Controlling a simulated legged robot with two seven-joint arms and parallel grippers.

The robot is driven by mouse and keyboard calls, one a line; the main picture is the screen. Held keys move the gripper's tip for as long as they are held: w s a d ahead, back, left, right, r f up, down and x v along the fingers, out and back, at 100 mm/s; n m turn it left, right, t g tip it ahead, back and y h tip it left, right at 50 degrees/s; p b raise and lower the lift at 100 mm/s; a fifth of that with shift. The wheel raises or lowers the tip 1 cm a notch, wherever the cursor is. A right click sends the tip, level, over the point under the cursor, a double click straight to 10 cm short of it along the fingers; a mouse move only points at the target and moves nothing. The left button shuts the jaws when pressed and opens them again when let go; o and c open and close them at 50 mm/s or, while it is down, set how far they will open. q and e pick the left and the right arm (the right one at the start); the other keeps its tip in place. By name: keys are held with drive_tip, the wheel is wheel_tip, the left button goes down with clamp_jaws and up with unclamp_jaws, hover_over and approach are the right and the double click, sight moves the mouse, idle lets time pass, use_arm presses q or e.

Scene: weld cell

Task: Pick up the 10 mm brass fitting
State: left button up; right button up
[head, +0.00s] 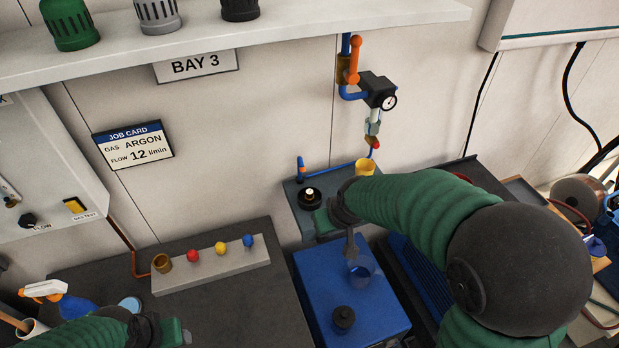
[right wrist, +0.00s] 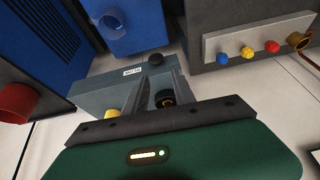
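On the grey box (head: 296,190) against the wall sits a round black piece with a small brass-coloured centre (head: 310,194), which may be the fitting. In the right wrist view a black piece with a brass-coloured ring (right wrist: 165,98) shows between the fingers of my right gripper (right wrist: 158,85). Those fingers are apart and I see nothing clamped in them.
A blue box (head: 315,290) with a clear blue cup (head: 361,268) and a black knob (head: 343,318) stands in front. A pale block (head: 212,272) holds a brass cup (head: 162,263) and coloured balls. A yellow cup (head: 366,166) and a gauge valve (head: 378,91) are close to my right arm.

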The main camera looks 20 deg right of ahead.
drive_tip(key=w+r+t+p, duration=0.1)
drive_tip(key=w+r+p, duration=0.3)
drive_tip(key=w+r, duration=0.5)
drive_tip(key=p, duration=0.1)
hover_over(310, 192)
drive_tip(key=s, duration=0.3)
wheel_tip(310, 192, down, 10)
drive_tip(key=shift+s+a+r, duration=0.1)
drive_tip(key=shift+s+r, duration=0.05)
drive_tip(key=shift+r, duration=0.05)
drive_tip(key=p+x, duration=0.2)
drive_tip(key=x, duration=0.3)
drive_tip(key=shift+p, duration=0.35)
drive_tip(key=shift+w+f, duration=0.15)
drive_tip(key=shift+w, duration=0.2)
use_arm(q)
drive_tip(key=w+v, duration=0.2)
drive_tip(key=v, duration=0.8)
drive_tip(key=shift+r, duration=0.45)
use_arm(e)
drive_tip(key=shift+s, duration=0.1)
clamp_jaws()
